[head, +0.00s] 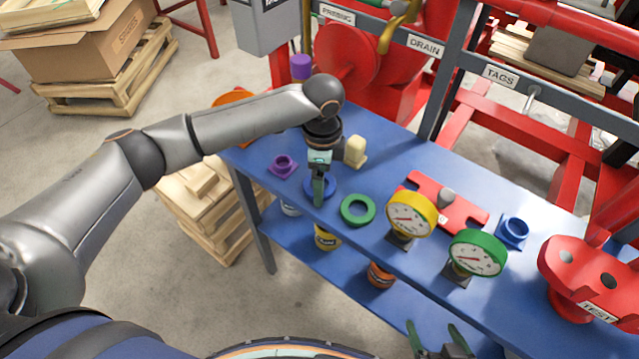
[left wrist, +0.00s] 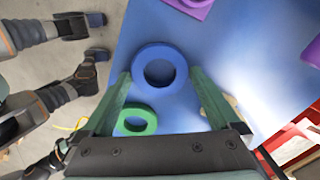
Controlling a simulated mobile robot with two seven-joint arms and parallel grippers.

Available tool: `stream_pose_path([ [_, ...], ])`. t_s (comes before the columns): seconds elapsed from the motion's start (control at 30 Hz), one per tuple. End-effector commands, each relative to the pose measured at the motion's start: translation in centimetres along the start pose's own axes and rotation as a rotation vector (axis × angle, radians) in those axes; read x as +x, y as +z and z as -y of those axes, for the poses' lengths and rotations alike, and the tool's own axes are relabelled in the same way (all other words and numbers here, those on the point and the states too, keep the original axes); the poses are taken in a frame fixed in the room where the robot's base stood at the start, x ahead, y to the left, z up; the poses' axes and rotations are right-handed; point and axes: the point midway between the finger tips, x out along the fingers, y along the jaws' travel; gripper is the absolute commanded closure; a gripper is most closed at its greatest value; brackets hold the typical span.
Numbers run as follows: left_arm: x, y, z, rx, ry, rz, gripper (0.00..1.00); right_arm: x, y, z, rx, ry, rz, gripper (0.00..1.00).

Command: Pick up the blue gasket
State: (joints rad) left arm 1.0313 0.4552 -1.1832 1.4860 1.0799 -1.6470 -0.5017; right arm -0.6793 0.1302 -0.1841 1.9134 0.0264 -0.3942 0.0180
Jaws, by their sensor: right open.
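The blue gasket (head: 331,185) lies flat on the blue bench top, near its front edge. In the left wrist view the gasket (left wrist: 160,48) shows as a full ring, and the fingers of my left gripper (left wrist: 161,71) stand apart on either side of it. In the head view my left gripper (head: 319,192) points down over the gasket and hides part of it. Whether the fingers touch the gasket or the bench, I cannot tell. My right gripper (head: 434,328) is open and empty at the bottom of the head view, away from the gasket.
A green ring (head: 344,212) lies close to the right of the gasket, and a purple flanged part (head: 283,167) lies to its left. A cream block (head: 355,150) stands behind my left gripper. Yellow (head: 411,214) and green (head: 478,252) gauges stand further right.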

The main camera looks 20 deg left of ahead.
Motion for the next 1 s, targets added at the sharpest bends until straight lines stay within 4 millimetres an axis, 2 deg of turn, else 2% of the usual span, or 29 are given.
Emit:
stream_pose_path([
  [0.07,0.0,0.0,0.0,0.000,0.000,0.000,0.15,0.0,0.0,0.0,0.000,0.000,0.000,0.00],
  [0.53,-0.1,0.0,0.0,0.000,0.000,-0.001,0.67,0.0,0.0,0.0,0.000,0.000,0.000,0.00],
  [0.83,-0.3,-0.1,0.0,0.000,-0.001,-0.001,0.67,0.0,0.0,0.0,0.000,0.000,0.000,0.00],
  [1.0,-1.7,-0.1,0.1,0.000,-0.003,-0.003,0.67,0.0,0.0,0.0,0.000,0.000,-0.001,0.00],
])
